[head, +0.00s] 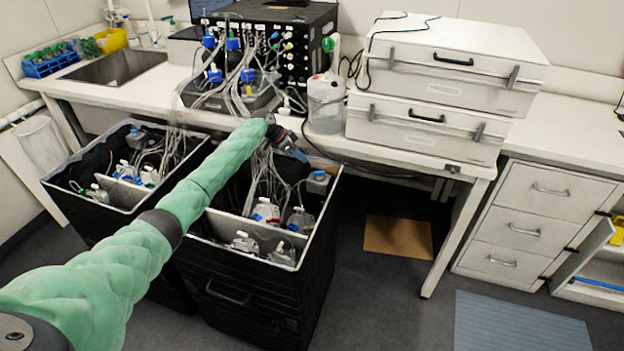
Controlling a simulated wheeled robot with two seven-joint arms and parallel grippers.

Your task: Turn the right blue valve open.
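My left arm, in a green sleeve, reaches across the head view from the lower left. Its gripper (292,148) is small and dark, with a bit of blue at its tip, above the right black bin. I cannot make out whether its fingers are apart. Several blue valves sit among the tubes at the black rack: an upper left one (208,41), an upper right one (233,43), a lower left one (214,75) and a lower right one (247,75). The gripper is below and to the right of these, apart from them. My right gripper is out of view.
Two black bins, left (130,205) and right (255,310), hold bottles and tubing. A jug (326,105) and stacked white cases (430,135) stand right of the rack (290,20). A sink (115,67) is at left. Floor is open at lower right.

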